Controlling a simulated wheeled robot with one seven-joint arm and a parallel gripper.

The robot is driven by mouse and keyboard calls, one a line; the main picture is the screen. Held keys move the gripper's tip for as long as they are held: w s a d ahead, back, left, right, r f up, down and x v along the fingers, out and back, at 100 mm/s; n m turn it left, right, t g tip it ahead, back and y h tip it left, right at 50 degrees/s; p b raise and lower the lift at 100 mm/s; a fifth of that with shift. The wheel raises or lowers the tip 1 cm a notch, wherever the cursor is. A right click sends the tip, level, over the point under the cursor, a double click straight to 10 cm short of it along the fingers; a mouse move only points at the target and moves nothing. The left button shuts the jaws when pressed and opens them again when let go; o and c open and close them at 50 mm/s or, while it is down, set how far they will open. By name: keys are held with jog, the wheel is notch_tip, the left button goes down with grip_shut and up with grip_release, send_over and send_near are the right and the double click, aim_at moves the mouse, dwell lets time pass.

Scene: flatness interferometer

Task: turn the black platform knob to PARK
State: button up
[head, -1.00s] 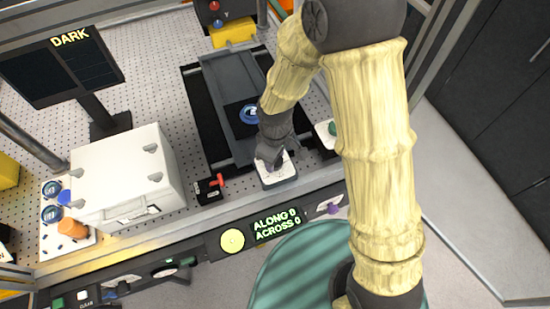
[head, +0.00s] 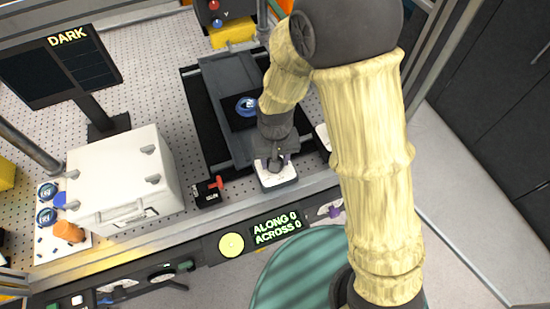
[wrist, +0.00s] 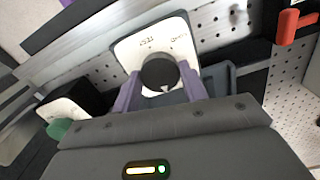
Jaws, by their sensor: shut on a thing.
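The black platform knob (wrist: 159,73) sits on a small white plate (wrist: 150,43) with two printed labels, too small to read surely. A pale pointer mark shows on the knob's side toward my gripper. My gripper (wrist: 160,77) has its purple fingers on either side of the knob and is shut on it. In the head view my gripper (head: 273,163) is over the white-topped knob box (head: 279,181) at the front end of the grey platform (head: 227,85); the knob is mostly hidden there.
A red-handled black switch block (head: 208,192) stands just left of the knob box. A white case (head: 120,180) is farther left. A display (head: 276,227) reading ALONG 0, ACROSS 0 is on the front rail. A screen (head: 62,65) reads DARK.

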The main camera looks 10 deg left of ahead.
jog(key=shift+w+r+m, duration=0.1)
jog(key=shift+m, duration=0.4)
jog(key=o, duration=1)
notch_tip(320, 180, up, 17)
jog(key=b, duration=0.1)
jog(key=shift+r+b, duration=0.15)
jog(key=shift+b, duration=0.15)
